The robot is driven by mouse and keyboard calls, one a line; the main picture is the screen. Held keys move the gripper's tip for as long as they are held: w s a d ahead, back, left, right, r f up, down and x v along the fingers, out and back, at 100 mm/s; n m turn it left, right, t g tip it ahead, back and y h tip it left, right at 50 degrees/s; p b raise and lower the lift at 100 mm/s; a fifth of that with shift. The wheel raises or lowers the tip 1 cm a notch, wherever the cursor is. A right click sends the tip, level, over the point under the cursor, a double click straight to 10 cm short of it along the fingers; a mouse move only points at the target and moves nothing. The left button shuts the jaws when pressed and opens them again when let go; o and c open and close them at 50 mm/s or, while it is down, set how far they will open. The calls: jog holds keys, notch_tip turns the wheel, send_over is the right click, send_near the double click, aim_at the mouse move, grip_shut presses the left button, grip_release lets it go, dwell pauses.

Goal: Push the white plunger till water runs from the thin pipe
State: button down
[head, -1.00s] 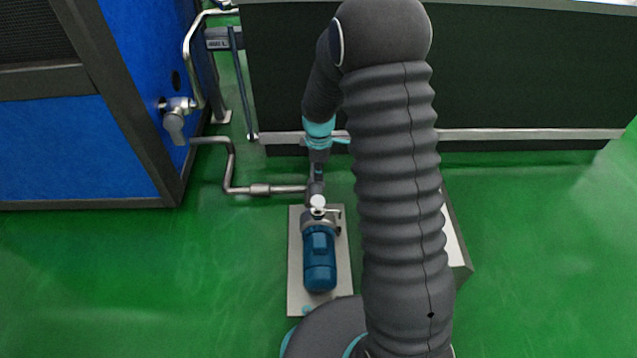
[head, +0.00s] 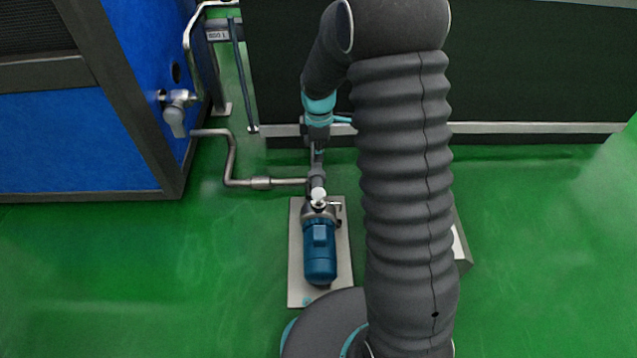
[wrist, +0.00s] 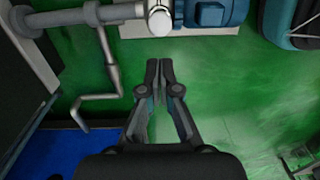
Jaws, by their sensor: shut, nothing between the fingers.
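A round white knob, which looks like the plunger (head: 318,194), sits at the far end of the blue pump (head: 320,250). In the wrist view the plunger (wrist: 160,20) is at the top, just beyond my fingertips. My gripper (wrist: 160,64) is shut and empty, its two fingers together, with a visible gap in the picture between tips and knob. In the head view my gripper (head: 317,150) hangs just beyond the pump; its tips are hard to make out. I cannot clearly pick out the thin pipe or see any running water.
The pump stands on a pale base plate (head: 296,250). A dark tank (head: 520,70) stands behind.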

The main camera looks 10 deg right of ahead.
aim_at(319, 193)
notch_tip(319, 193, down, 14)
jog(key=shift+s+a+b, duration=0.1)
jog(key=shift+s+b, duration=0.05)
jog(key=shift+b, duration=0.9)
jog(key=shift+f+b, duration=0.9)
jog(key=shift+f, duration=0.6)
jog(key=shift+s+f, duration=0.1)
jog(key=shift+s, duration=0.05)
notch_tip(319, 193, up, 15)
jog(key=p, duration=0.4)
jog(key=shift+w+f, duration=0.2)
jog(key=shift+w, duration=0.15)
